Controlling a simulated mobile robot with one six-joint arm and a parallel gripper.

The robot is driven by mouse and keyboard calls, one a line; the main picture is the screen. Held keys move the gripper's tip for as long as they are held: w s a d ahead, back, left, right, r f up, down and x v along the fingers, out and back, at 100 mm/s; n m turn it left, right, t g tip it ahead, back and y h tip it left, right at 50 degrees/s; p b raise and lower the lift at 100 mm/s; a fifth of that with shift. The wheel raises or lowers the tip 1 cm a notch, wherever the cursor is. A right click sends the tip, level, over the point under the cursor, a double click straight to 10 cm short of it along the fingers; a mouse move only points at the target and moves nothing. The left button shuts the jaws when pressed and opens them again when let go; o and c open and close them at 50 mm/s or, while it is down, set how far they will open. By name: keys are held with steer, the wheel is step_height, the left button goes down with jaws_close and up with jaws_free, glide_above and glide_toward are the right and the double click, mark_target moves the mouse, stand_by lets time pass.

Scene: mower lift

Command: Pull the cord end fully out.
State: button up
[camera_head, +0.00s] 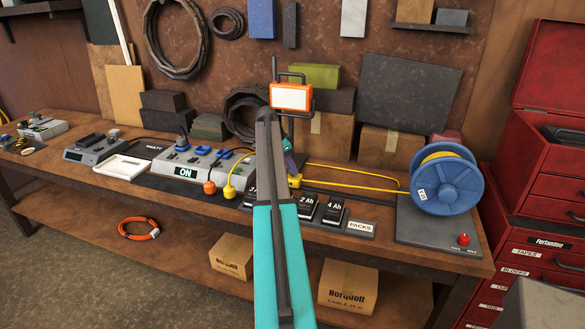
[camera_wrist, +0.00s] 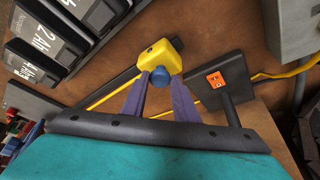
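The yellow cord end (camera_wrist: 157,55), a block with a round blue knob (camera_wrist: 160,77), lies just beyond my fingertips in the wrist view. My gripper (camera_wrist: 161,80) has its two purple fingers on either side of the knob, and both appear to touch it. In the head view my gripper (camera_head: 289,166) is over the bench, and the cord end (camera_head: 295,181) shows just below it, partly hidden by my arm. The yellow cord (camera_head: 350,187) runs right along the bench to the blue reel (camera_head: 447,187).
A dark tray of battery packs (camera_head: 360,227) stands in front of the cord. An orange-fronted box (camera_head: 291,97) on a post stands behind my gripper. An orange switch (camera_wrist: 215,80) on a dark plate is close to my right finger. A red tool cabinet (camera_head: 545,170) stands at right.

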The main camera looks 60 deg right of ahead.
steer(key=o, duration=0.4)
steer(key=shift+w+a, duration=0.1)
steer(key=shift+w, duration=0.15)
steer(key=shift+s, duration=0.1)
steer(key=shift+r, duration=0.15)
steer(key=b+v, duration=0.3)
steer(key=v, duration=1)
steer(key=shift+r, duration=0.25)
steer(key=shift+r, duration=0.15)
